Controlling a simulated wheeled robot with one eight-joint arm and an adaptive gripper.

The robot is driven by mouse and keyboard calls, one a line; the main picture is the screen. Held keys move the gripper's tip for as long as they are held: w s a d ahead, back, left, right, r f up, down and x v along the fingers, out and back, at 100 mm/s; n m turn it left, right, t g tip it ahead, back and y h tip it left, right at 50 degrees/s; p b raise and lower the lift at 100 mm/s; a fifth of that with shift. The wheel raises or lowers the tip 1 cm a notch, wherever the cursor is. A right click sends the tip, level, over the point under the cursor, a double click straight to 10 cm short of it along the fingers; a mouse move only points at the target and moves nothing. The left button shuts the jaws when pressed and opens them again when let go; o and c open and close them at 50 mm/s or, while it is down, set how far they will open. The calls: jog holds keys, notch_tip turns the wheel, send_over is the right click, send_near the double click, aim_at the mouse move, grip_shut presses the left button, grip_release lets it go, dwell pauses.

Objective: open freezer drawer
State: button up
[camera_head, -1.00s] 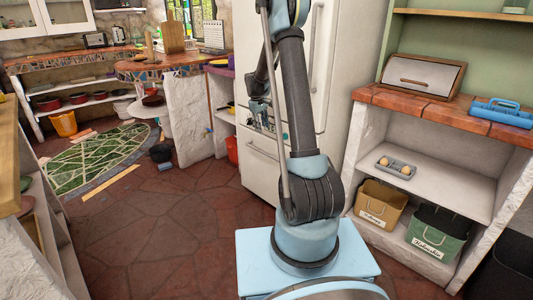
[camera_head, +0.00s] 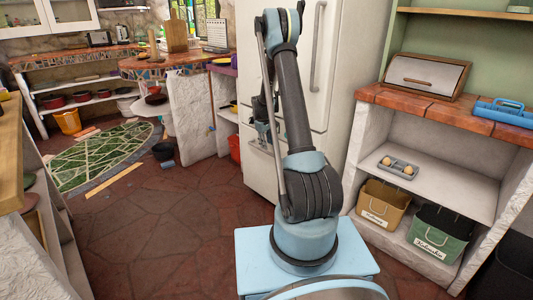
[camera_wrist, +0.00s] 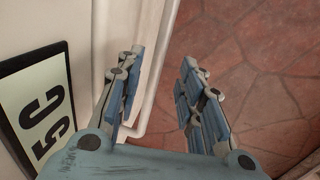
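The white fridge-freezer (camera_head: 335,70) stands behind my arm, and its lower freezer drawer (camera_head: 258,182) looks shut. My gripper (camera_head: 263,133) is in front of the drawer's upper part and partly hides the drawer handle in the head view. In the wrist view, my gripper (camera_wrist: 163,60) is open, with its two blue-padded fingers apart. The white bar handle (camera_wrist: 154,75) runs through the gap between them, close to the left finger and beyond it. I cannot tell whether the finger touches it. Nothing is gripped.
A black-framed sign (camera_wrist: 42,110) is on the left in the wrist view. Open shelving with a brown bin (camera_head: 381,203) and a green bin (camera_head: 438,232) stands right of the fridge. A rough white counter side (camera_head: 190,118) stands left. The red stone floor (camera_head: 170,225) is clear in front.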

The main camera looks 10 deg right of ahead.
aim_at(268, 152)
jog(key=shift+w+d+f, duration=0.1)
jog(key=shift+d+f, duration=0.05)
jog(key=shift+f, duration=0.8)
jog(key=shift+w+d+f, duration=0.15)
jog(key=shift+f, duration=0.8)
jog(key=shift+w+d+f, duration=0.1)
jog(key=shift+d+f, duration=0.05)
jog(key=shift+f, duration=0.8)
